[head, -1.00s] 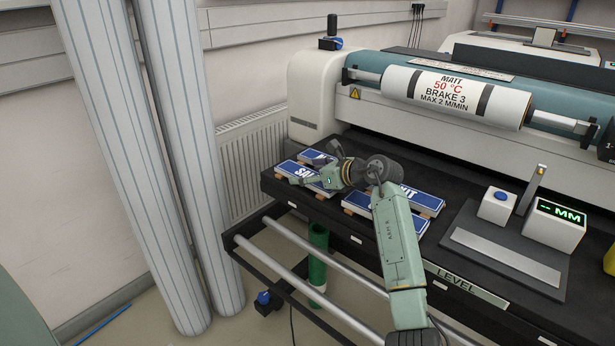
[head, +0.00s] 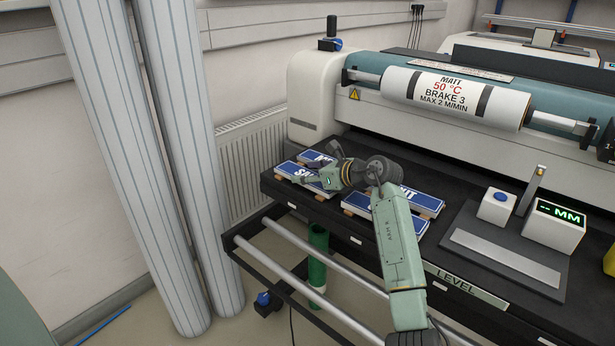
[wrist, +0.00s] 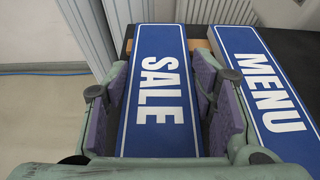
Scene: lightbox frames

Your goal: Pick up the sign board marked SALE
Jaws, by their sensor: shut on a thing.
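The blue SALE sign board (wrist: 160,85) with white letters and a white border lies lengthwise between my gripper's fingers in the wrist view. In the head view the SALE board (head: 300,172) shows at the left front corner of the black machine table, partly covered by my gripper (head: 312,181). My gripper, also in the wrist view (wrist: 160,112), is shut on the board with its purple pads along both long sides. I cannot tell whether the board is clear of the table. The MENU board (wrist: 262,85) lies close to its right in the wrist view.
More blue boards (head: 420,200) lie on wooden strips right of my gripper. A laminating machine (head: 318,90) stands behind. Tall striped rolls (head: 190,180) stand at left. A gauge with a display (head: 556,222) is on the right.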

